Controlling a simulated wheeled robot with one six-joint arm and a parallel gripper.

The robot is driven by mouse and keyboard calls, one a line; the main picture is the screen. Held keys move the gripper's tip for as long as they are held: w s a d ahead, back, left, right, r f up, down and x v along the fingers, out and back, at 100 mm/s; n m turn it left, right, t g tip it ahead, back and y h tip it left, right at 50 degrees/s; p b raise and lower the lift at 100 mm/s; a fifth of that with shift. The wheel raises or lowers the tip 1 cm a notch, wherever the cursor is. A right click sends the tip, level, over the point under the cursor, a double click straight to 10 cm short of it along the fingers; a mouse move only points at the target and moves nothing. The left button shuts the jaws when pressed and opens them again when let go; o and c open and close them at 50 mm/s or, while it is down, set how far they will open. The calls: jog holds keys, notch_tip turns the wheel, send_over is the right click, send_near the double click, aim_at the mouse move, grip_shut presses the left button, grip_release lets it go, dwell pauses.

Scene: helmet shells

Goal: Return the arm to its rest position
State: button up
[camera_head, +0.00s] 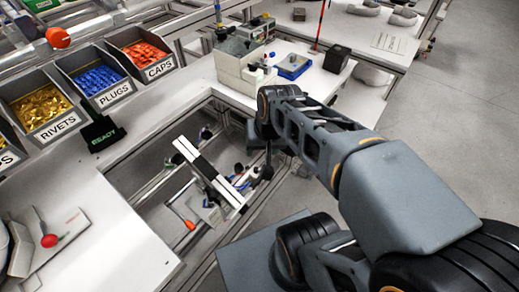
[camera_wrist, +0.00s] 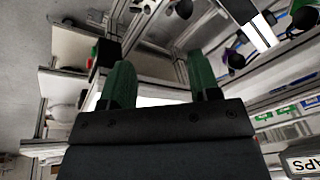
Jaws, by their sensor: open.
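My gripper (camera_wrist: 160,78) shows in the wrist view with two green fingers standing well apart. Nothing is held between them; grey metal framing and a pale surface show behind. In the head view my arm (camera_head: 395,190) reaches from the lower right up to the middle of the picture, over the gap in the workbench. Its far end bends down near the bench edge. The fingers cannot be made out in the head view.
Bins of rivets (camera_head: 42,105), plugs (camera_head: 92,80) and caps (camera_head: 142,55) line the bench at left. A pale machine (camera_head: 238,58) and a blue tray (camera_head: 292,66) stand beyond my arm. A black-and-white fixture (camera_head: 208,175) sits in the bench gap. Floor at right is clear.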

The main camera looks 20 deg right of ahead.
jog(key=n, duration=0.1)
jog(key=s+a+n+h, duration=0.1)
jog(key=n, duration=0.1)
jog(key=shift+t, duration=0.4)
jog(key=shift+r+p, duration=0.4)
jog(key=shift+r, duration=0.15)
dwell(0.4)
